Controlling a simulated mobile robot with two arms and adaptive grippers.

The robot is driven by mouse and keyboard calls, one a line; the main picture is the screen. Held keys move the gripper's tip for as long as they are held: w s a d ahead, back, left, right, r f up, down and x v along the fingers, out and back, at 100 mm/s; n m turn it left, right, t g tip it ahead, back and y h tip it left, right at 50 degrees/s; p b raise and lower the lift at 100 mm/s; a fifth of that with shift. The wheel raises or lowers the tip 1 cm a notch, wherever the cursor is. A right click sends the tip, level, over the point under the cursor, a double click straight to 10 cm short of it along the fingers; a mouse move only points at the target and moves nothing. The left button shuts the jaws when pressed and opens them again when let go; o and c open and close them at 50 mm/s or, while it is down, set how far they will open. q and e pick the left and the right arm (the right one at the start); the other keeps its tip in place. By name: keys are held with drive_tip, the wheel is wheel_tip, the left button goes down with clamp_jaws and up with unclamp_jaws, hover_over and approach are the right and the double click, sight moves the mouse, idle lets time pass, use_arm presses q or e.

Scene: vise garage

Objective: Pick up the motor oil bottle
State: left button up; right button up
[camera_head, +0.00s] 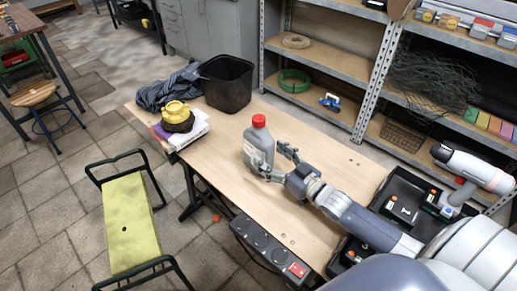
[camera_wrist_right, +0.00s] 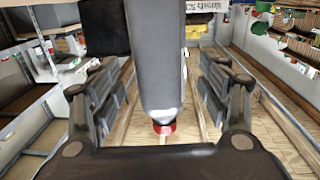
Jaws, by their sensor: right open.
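The motor oil bottle (camera_head: 257,150) is grey with a red cap and stands upright on the wooden workbench (camera_head: 310,145). My right gripper (camera_head: 274,163) reaches it from the lower right, with its fingers open at the bottle's sides. In the right wrist view the bottle (camera_wrist_right: 158,60) appears upside down between the two open fingers of the right gripper (camera_wrist_right: 160,85), with gaps visible on both sides. Its red cap (camera_wrist_right: 164,128) points down in that picture. My left gripper is not in view.
A black bin (camera_head: 226,87), a dark cloth (camera_head: 165,88) and a yellow object (camera_head: 177,109) on books stand at the bench's far left end. A black tray (camera_head: 395,192) and a drill (camera_head: 472,168) are at the right. Bare bench lies right of the bottle.

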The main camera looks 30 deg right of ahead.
sight(259, 146)
drive_tip(key=shift+x, duration=2.85)
drive_tip(key=shift+c, duration=0.4)
clamp_jaws()
drive_tip(key=shift+r, duration=0.15)
